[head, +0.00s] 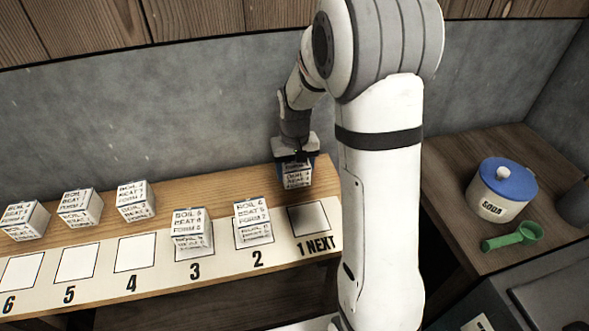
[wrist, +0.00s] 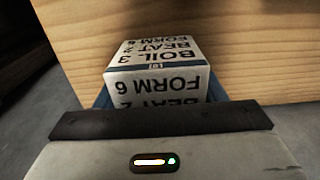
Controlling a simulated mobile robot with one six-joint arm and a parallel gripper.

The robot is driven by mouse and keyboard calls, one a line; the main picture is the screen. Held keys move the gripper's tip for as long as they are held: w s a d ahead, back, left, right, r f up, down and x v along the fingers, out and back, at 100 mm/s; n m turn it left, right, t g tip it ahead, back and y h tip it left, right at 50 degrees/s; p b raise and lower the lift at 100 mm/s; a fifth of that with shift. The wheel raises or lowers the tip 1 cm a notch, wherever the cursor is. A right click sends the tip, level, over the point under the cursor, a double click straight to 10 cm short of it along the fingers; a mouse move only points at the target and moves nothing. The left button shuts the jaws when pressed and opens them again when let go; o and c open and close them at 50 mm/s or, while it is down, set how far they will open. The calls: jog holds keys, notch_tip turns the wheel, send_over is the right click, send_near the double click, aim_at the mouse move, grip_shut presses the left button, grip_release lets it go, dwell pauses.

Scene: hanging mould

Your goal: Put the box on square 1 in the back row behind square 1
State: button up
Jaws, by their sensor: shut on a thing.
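My gripper (head: 296,158) is shut on a white box (head: 297,178) with black print, at the back of the wooden shelf behind square 1. The wrist view shows the box (wrist: 158,72) between the blue fingers, its text reading "BOIL 3, BEAT 2, FORM 6". The box looks level; I cannot tell whether its underside touches the wood. Square 1 (head: 308,219), marked "1 NEXT", is empty on the front strip.
Boxes stand on square 2 (head: 253,222) and square 3 (head: 193,234). Squares 4 (head: 135,253), 5 and 6 are bare, with boxes (head: 136,201) in the back row behind them. A soda jar (head: 502,190) and a green scoop (head: 513,236) are on the right counter.

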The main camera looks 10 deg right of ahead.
jog(key=o, duration=1.1)
jog(key=shift+f, duration=0.1)
